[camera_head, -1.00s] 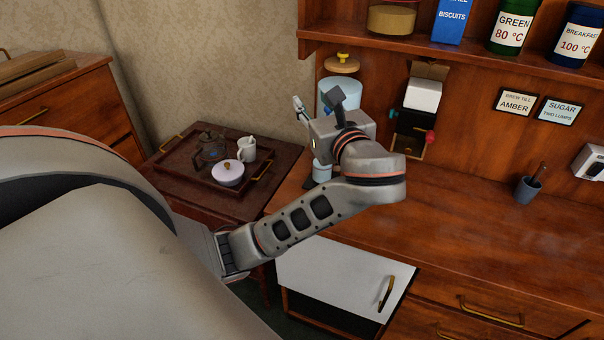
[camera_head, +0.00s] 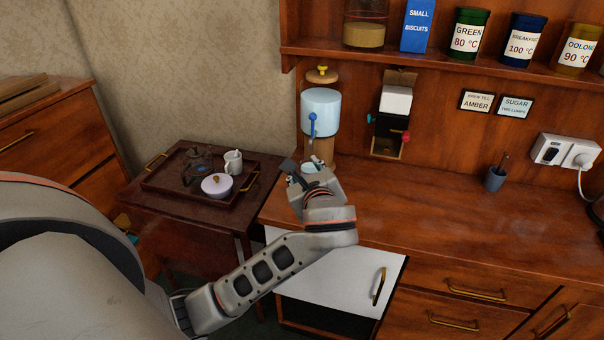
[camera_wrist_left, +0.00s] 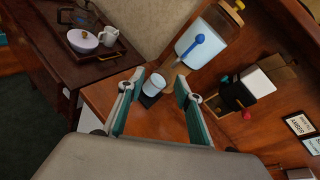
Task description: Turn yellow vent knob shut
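The yellow vent knob (camera_head: 322,69) sits on the wooden lid at the top of a glass water dispenser (camera_head: 320,100). A blue tap lever (camera_head: 312,119) is on the dispenser's front. In the left wrist view the dispenser (camera_wrist_left: 196,43) is at the upper right, with the lever (camera_wrist_left: 199,40) in front. My left gripper (camera_head: 289,171) is low by the dispenser's foot, well below the knob and not touching it. In the left wrist view its fingers (camera_wrist_left: 155,92) are wide apart and hold nothing. A cup (camera_wrist_left: 154,86) on a dark base shows beyond them. My right gripper is not in view.
A black box (camera_head: 389,135) with teal and red knobs is mounted right of the dispenser. A shelf with tins (camera_head: 467,35) runs above. A tray (camera_head: 168,184) with a teapot and jug sits on the left side table.

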